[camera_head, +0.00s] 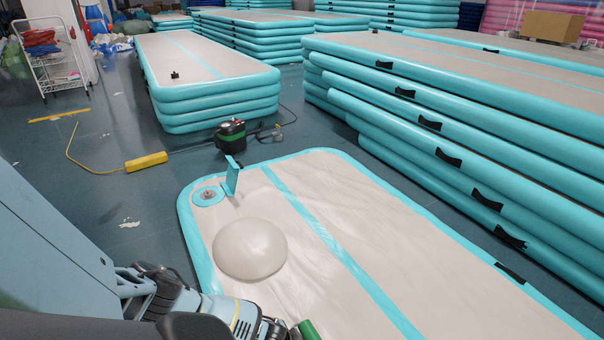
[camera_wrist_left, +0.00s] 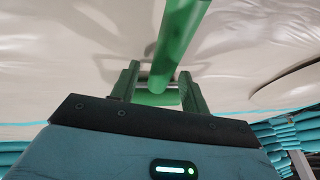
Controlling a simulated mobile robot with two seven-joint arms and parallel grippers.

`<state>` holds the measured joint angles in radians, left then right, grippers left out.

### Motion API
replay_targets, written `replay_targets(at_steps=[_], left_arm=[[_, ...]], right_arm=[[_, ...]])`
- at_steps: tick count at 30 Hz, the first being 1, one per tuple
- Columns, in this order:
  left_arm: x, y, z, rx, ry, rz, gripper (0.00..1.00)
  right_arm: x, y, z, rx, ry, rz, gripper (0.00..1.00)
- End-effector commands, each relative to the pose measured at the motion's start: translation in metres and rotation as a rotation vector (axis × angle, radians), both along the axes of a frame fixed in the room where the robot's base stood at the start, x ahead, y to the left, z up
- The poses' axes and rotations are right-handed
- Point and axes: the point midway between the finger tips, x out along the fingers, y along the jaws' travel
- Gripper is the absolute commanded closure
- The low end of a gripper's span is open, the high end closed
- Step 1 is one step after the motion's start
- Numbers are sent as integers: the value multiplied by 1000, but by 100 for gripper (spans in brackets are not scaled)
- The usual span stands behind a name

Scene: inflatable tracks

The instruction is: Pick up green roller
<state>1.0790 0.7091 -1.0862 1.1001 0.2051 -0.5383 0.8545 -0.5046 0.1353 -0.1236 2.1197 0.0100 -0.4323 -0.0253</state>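The green roller (camera_wrist_left: 183,40) shows in the left wrist view as a thick green bar coming down from the top edge. Its lower end lies between the finger lines, with a green crosspiece (camera_wrist_left: 155,98) and a thin metal rod there. In the head view only a short green end of the roller (camera_head: 309,330) shows at the bottom edge, over the pale mat. My left gripper (camera_wrist_left: 158,78) has its two fingers wide apart, one on each side of the roller's end, with gaps beside the bar. In the head view my left gripper (camera_head: 280,329) is mostly cut off. My right gripper is not seen.
Stacked tracks (camera_head: 450,130) rise at the right, with another stack (camera_head: 215,95) at the back. Left floor is mostly open.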

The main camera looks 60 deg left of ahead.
Motion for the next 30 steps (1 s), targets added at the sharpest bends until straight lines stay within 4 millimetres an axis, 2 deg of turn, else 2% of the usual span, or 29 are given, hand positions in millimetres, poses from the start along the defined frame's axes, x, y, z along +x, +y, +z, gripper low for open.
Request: replay_targets(at_steps=[1,10,22,30], left_arm=[[0,0,0,0,0,0,62],[0,0,0,0,0,0,100],[0,0,5,0,-1,0,100],[0,0,32,0,-3,1,100]], right_arm=[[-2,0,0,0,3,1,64],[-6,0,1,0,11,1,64],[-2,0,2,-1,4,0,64],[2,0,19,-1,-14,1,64]])
